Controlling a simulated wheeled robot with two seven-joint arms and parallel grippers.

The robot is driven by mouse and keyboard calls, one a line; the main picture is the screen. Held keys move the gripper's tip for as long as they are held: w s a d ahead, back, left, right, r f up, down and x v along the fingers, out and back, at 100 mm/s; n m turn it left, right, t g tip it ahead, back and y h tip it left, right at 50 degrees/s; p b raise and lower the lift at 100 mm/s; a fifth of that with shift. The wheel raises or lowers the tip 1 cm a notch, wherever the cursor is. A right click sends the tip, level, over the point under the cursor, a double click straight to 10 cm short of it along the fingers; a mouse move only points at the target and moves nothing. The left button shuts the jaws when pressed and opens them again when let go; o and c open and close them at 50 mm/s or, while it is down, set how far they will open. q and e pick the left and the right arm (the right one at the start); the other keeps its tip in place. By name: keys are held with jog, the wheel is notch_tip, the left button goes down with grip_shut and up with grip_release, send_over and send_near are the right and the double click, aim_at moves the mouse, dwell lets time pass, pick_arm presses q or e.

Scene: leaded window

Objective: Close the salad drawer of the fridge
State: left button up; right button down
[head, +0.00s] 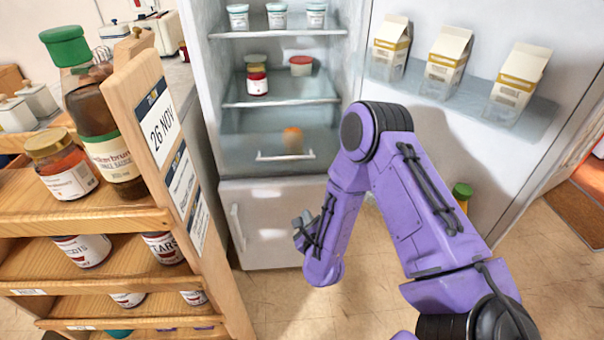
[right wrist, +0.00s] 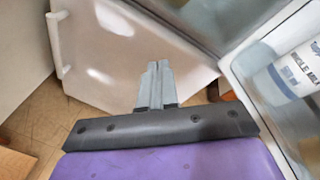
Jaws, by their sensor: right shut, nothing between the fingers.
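The fridge (head: 270,205) stands open in the head view. The salad drawer (head: 240,152) is a see-through bin low in the fridge, with a pale horizontal bar handle (head: 285,156) and an orange item (head: 293,140) behind its front. I cannot tell exactly how far out it sits. My right gripper (head: 303,222) is in front of the white lower door, below the drawer and apart from its handle. In the right wrist view its fingers (right wrist: 157,70) are shut and empty, seen against the white lower door (right wrist: 115,45). My left gripper is not in view.
The open fridge door on the right carries several cartons (head: 447,62) on a shelf. A bottle with a green cap (head: 462,192) is partly behind my right arm. A wooden rack (head: 165,150) with jars stands close on the left. Tiled floor (head: 285,295) is free in front.

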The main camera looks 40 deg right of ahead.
jog(key=w+d+r+m+t+h+b, duration=0.1)
jog(key=w+d+r+m+t+h, duration=0.25)
jog(key=m, duration=0.55)
jog(key=g+p, duration=0.1)
jog(key=g, duration=0.1)
send_near(303, 162)
jog(key=shift+y, duration=0.25)
jog(key=w+d+r, duration=0.1)
jog(key=w, duration=0.1)
jog(key=w+d, duration=0.1)
jog(key=w, duration=0.1)
jog(key=w+d+r, duration=0.1)
jog(key=shift+w+d+r, duration=0.3)
jog(key=shift+w+d, duration=0.05)
jog(key=shift+w, duration=0.05)
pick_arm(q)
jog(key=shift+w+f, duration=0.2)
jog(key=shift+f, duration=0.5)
